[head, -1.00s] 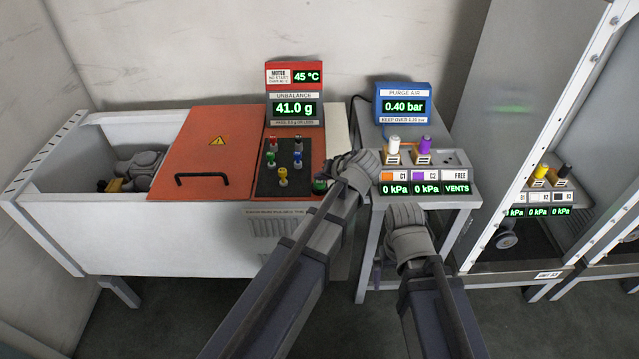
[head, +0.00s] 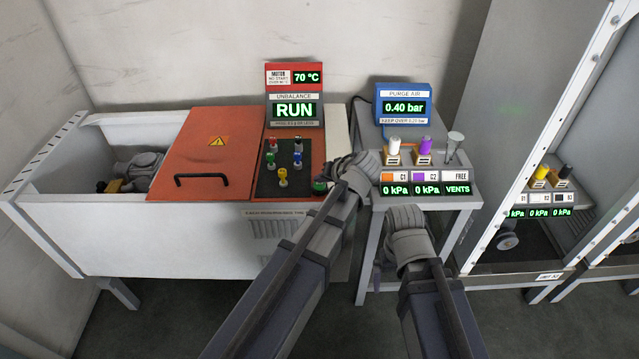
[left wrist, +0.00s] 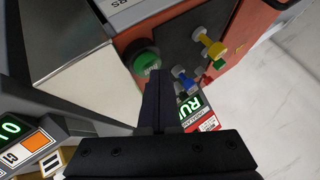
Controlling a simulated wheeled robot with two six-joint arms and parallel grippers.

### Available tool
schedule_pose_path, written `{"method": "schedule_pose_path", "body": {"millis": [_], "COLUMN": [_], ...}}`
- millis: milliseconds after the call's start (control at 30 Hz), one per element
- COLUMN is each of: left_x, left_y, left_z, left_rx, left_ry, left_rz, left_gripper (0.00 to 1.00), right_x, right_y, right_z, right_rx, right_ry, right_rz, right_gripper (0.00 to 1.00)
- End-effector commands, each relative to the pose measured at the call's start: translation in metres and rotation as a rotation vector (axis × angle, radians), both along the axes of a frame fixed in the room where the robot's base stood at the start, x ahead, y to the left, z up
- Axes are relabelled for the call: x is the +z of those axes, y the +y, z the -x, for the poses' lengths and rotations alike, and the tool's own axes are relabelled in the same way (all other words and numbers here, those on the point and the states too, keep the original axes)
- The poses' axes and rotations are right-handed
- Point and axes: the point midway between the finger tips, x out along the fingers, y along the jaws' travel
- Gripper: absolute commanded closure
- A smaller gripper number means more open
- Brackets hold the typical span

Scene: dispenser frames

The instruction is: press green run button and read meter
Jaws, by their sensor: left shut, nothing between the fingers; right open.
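The green run button (head: 319,186) is at the front right corner of the orange machine top, partly hidden by my left gripper (head: 330,181). In the left wrist view the button (left wrist: 143,56) lies just past my shut, empty fingertips (left wrist: 158,76). I cannot tell whether they touch it. The unbalance meter (head: 294,110) shows RUN in green. The motor display (head: 306,77) above it reads 70 °C. My right gripper (head: 408,250) is low in front of the small table; its fingers are mostly hidden by its wrist.
Several coloured knobs (head: 283,175) stand on the black panel beside the button. The side table (head: 367,215) holds the purge air display (head: 404,107) at 0.40 bar, white and purple plugs, and a clear funnel-like piece (head: 453,147) above FREE. A metal cabinet (head: 520,110) bounds the right.

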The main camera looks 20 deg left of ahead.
Motion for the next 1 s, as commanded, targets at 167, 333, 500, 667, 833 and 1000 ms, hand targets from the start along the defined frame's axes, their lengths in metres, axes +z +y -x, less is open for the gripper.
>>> {"method": "schedule_pose_path", "body": {"millis": [167,333,500,667,833,1000], "left_x": [-0.002,-0.002,0.000,0.008,0.016,0.015], "left_y": [0.000,0.000,0.000,0.000,0.000,0.000], "left_z": [0.000,0.000,0.000,0.000,0.000,0.000], "left_rx": [0.001,0.001,0.001,0.001,0.001,0.000], "left_ry": [0.001,0.001,0.001,0.001,0.001,0.000], "left_rz": [0.000,0.000,0.000,0.000,0.000,0.000], "left_gripper": [1.00,1.00,1.00,1.00,1.00,1.00], "right_x": [-0.002,-0.002,0.001,0.009,0.016,0.015], "right_y": [0.000,0.000,0.000,0.000,0.000,0.000], "right_z": [0.000,0.000,0.000,0.000,0.000,0.000], "right_rx": [0.000,0.000,0.000,0.000,0.000,0.000], "right_ry": [0.000,0.000,0.000,0.000,0.000,0.000], "right_rz": [0.000,0.000,0.000,0.000,0.000,0.000], "right_gripper": [0.00,0.00,0.00,0.00,0.00,0.00]}}
